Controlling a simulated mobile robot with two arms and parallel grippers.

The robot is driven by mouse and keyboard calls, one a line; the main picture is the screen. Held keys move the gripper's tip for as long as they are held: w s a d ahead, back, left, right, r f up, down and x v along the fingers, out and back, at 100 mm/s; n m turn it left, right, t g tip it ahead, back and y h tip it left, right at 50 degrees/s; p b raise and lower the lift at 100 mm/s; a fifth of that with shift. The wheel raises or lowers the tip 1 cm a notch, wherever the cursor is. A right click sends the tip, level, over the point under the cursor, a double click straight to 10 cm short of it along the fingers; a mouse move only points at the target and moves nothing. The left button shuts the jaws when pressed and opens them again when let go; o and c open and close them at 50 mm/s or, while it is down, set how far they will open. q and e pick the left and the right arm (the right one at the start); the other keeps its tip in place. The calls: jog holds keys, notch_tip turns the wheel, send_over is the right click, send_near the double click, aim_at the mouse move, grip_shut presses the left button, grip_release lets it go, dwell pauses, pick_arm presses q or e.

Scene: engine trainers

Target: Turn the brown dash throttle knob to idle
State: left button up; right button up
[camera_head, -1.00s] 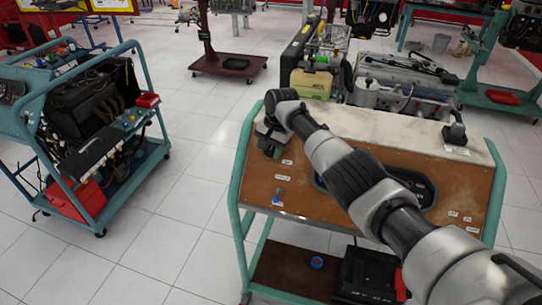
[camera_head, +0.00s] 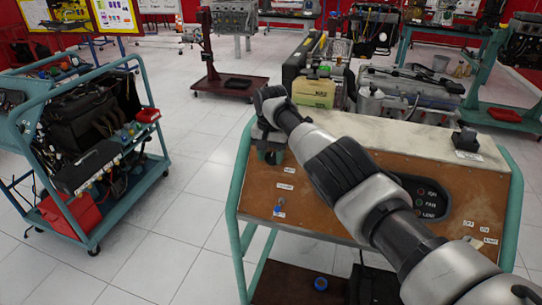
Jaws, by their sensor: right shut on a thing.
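The brown sloping dash panel (camera_head: 330,220) of the engine trainer stands in front of me, with a pale worn top and a green tube frame. My right arm crosses it from the lower right. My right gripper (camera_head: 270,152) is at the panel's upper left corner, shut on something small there. The brown throttle knob itself cannot be made out; the gripper and wrist cover that spot, which fits the knob's place. A small blue-tipped control (camera_head: 279,207) sits lower on the panel's left side, apart from the gripper. My left gripper is not in view.
A dark gauge window (camera_head: 435,199) with indicator lights is partly behind my arm. A black lever-like part (camera_head: 466,138) stands on the top at right. An engine (camera_head: 410,92) is behind the panel. Another trainer cart (camera_head: 145,185) stands left, with clear tiled floor between.

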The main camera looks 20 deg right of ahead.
aim_at(271, 158)
jog(key=shift+f, duration=0.15)
jog(key=o, duration=0.9)
notch_tip(271, 158, up, 9)
jog(key=shift+w+f+b, duration=0.1)
jog(key=shift+f+b, duration=0.1)
jog(key=shift+b, duration=0.1)
notch_tip(271, 158, up, 2)
jog(key=shift+r+p, duration=0.2)
jog(key=shift+p, duration=0.8)
jog(key=shift+f, duration=0.15)
